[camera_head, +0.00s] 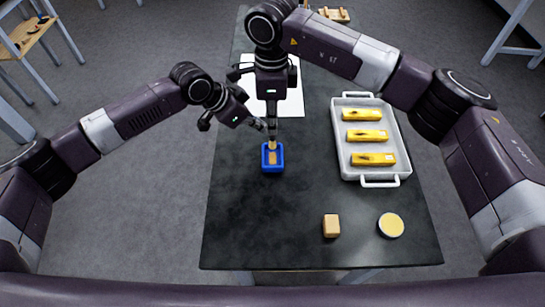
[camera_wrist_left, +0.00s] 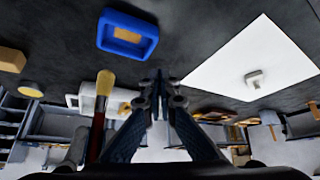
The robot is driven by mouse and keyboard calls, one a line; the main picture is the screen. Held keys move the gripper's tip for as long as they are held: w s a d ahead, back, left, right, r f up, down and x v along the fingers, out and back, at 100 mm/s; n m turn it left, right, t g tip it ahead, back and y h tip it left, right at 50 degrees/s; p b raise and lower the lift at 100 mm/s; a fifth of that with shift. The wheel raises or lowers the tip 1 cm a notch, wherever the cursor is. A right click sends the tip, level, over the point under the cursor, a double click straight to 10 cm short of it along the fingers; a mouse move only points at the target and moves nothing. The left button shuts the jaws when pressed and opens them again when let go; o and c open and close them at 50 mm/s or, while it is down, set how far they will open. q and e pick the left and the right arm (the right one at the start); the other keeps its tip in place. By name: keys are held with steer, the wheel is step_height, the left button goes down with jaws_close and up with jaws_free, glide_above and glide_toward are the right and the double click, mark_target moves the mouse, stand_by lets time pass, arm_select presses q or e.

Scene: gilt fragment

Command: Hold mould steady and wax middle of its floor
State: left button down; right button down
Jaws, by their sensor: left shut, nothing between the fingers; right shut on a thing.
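The blue mould (camera_head: 265,167) stands on the dark table, with a tan floor inside its rim. It also shows in the left wrist view (camera_wrist_left: 111,40). My right gripper (camera_head: 272,138) is shut on a brush (camera_head: 272,147), held upright with its bristles down over the mould's back part. In the left wrist view the brush (camera_wrist_left: 105,83) has pale yellow bristles and a red-brown handle, and its tip appears apart from the mould. My left gripper (camera_head: 260,125) is shut and empty, behind and left of the mould, not touching it. Its fingertips show in the wrist view (camera_wrist_left: 158,78).
A white tray (camera_head: 346,130) with several yellow bars stands at the right. A tan block (camera_head: 331,226) and a round tin with a yellow top (camera_head: 391,225) lie at the front right. A white sheet (camera_head: 292,103) lies behind the mould. The table's front left is clear.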

arm_select(q)
steer(key=shift+r, duration=0.15)
steer(key=v, duration=1.1)
steer(key=shift+s+a+r, duration=0.15)
steer(key=shift+a+r, duration=0.1)
steer(key=shift+a, duration=0.05)
